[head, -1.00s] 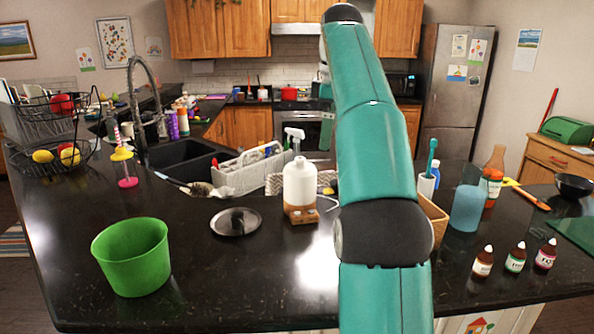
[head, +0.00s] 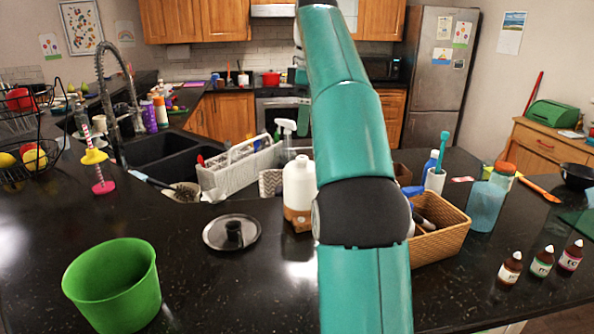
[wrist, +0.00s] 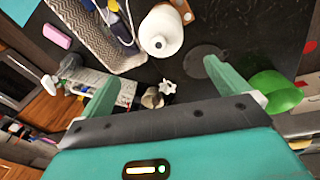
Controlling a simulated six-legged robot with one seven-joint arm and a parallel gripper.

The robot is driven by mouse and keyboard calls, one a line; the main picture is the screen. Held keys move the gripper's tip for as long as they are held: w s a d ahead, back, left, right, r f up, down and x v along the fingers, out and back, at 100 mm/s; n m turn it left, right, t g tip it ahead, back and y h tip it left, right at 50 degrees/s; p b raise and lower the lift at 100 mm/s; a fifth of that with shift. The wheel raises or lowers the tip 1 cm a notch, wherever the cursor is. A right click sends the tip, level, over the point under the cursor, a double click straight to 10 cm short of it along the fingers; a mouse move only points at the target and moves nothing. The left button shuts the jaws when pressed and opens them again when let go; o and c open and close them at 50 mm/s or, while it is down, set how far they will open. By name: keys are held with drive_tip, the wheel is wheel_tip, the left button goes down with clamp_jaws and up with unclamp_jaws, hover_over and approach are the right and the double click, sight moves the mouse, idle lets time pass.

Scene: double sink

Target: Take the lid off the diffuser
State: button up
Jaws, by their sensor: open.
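The diffuser (head: 298,196) stands upright on the black counter, just left of my arm in the head view. It has a rounded white upper body and a wood-coloured base. The wrist view shows its round white top with a small opening (wrist: 160,31), beyond my fingertips. The lid appears to be this white upper part, seated on the base; the seam is not clear. My gripper (wrist: 161,72) has two teal fingers spread wide with nothing held between them. It is apart from the diffuser. The head view does not show my fingers.
A spray bottle (head: 286,135) and grey caddy (head: 240,166) stand behind. A wicker basket (head: 440,236), blue cup (head: 486,205) and small bottles (head: 541,262) are right. Front counter is mostly clear.

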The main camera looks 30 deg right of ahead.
sight(302, 158)
drive_tip(key=f, duration=0.7)
drive_tip(key=shift+w+f, duration=0.2)
drive_tip(key=shift+f, duration=0.45)
drive_tip(key=f, duration=0.2)
drive_tip(key=w+f, duration=0.1)
drive_tip(key=f, duration=0.1)
drive_tip(key=shift+f, duration=0.3)
drive_tip(key=c, duration=0.9)
drive_tip(key=shift+d+r, duration=0.1)
